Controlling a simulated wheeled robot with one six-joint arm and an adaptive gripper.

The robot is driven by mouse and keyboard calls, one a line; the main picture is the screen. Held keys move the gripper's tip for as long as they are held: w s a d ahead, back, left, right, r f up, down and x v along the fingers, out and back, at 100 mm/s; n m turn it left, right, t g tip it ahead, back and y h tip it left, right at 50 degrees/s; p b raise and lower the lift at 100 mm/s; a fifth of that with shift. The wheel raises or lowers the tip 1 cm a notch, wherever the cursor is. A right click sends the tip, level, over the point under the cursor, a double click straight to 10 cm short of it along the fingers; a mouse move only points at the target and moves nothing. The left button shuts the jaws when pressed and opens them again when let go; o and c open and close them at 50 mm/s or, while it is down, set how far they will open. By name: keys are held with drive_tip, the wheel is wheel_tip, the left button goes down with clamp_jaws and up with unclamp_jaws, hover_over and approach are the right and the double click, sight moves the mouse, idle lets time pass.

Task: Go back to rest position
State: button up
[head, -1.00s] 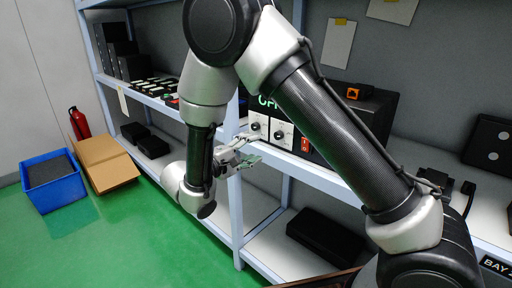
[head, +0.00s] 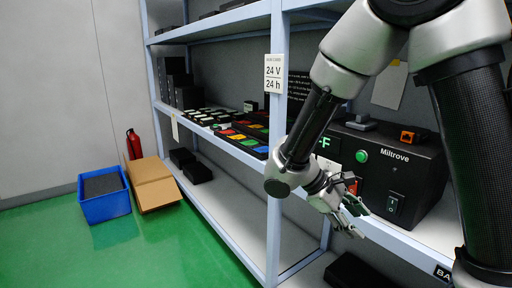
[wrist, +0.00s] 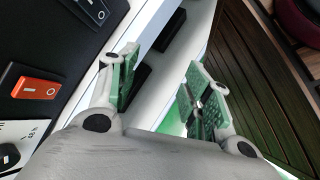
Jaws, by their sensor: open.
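My gripper (head: 347,208) is in front of the shelf edge in the head view, beside a black device (head: 405,172) labelled Miltrove. In the wrist view my gripper (wrist: 163,92) shows its two green-padded fingers spread apart with nothing between them. The device has a green round button, a black rocker switch and an orange-red switch partly hidden behind my gripper. In the wrist view a red rocker switch (wrist: 38,90) and a black one (wrist: 90,8) lie left of the fingers, apart from them.
A blue-grey shelf rack (head: 235,148) holds trays of coloured parts and black boxes. A blue bin (head: 104,204), a cardboard box (head: 153,186) and a red extinguisher (head: 133,145) stand on the green floor at left. The floor in front of the rack is clear. A dark slatted panel (wrist: 250,80) is right of the fingers.

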drive_tip(key=s+d+r+m+t+y, duration=0.5)
drive_tip(key=s+d+r+m+y, duration=0.4)
drive_tip(key=r, duration=0.5)
drive_tip(key=s+d, duration=0.2)
drive_tip(key=s, duration=0.1)
drive_tip(key=shift+s+d+r+m+t, duration=0.3)
drive_tip(key=shift+d, duration=0.1)
idle(0.3)
